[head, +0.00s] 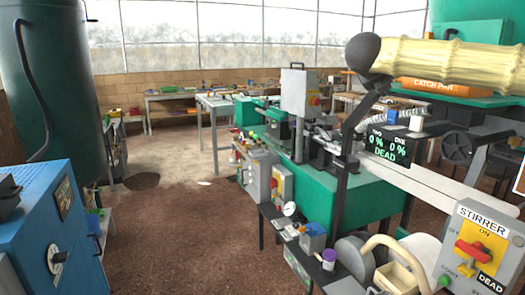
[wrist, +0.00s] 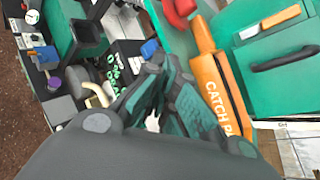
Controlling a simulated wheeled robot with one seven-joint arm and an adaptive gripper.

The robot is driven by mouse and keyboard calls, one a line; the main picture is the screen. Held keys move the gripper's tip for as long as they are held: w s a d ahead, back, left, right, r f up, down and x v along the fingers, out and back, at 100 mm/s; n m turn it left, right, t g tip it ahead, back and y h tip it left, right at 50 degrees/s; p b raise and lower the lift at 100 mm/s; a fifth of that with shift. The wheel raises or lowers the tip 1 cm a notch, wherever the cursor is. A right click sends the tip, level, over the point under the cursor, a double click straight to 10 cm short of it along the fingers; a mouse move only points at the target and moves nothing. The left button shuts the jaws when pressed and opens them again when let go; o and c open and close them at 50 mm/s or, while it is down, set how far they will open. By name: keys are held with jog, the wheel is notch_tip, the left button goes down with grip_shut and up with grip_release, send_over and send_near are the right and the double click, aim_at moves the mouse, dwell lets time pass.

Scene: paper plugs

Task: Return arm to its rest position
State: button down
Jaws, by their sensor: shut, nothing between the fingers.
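My gripper (wrist: 165,68) shows in the wrist view, its dark grey and teal fingers closed together with nothing held between them. The fingers appear over the machine area, to the left of the orange bar marked CATCH PAN (wrist: 212,85). I cannot tell whether they touch anything. I cannot make out my gripper in the head view. There the orange catch pan (head: 435,86) is at the upper right, partly behind a pale yellow ribbed cylinder (head: 445,60) with a dark round end.
A grey STIRRER switch box (head: 478,248) stands at the lower right. A blue cabinet (head: 50,230) and a green tank (head: 50,90) stand at left. Brown floor (head: 185,235) is open between.

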jog(key=w+a+f+n+t+y, duration=0.1)
jog(key=a+f+n, duration=0.45)
jog(key=f, duration=0.85)
jog(key=w+a+f+n+t+y, duration=0.15)
jog(key=a+f+n, duration=0.45)
jog(key=f, duration=0.7)
jog(key=s+a+f+n+g+y, duration=0.1)
jog(key=s+a+f+n, duration=0.25)
jog(key=f, duration=0.65)
jog(key=s+a+f+n+g+y, duration=0.1)
jog(key=s+a+f+n, duration=0.2)
jog(key=f, duration=0.7)
jog(key=s+a+f+n+g+y, duration=0.1)
jog(key=s+f+n+y, duration=0.3)
jog(key=f, duration=0.6)
jog(key=s+f+n+g, duration=0.4)
jog(key=s+f+n, duration=0.3)
jog(key=s+f, duration=1.4)
jog(key=s+d+f+n+g, duration=0.1)
jog(key=s+d+n+g, duration=0.1)
jog(key=s, duration=0.7)
jog(key=s+d+f+n+g, duration=0.2)
jog(key=s, duration=0.8)
jog(key=s+d+f+n+g, duration=0.1)
jog(key=s+d+n+g, duration=0.1)
jog(key=s, duration=0.7)
jog(key=shift+s+d+f+n, duration=0.15)
jog(key=shift+d+f+n, duration=0.1)
jog(key=shift+d+n, duration=0.25)
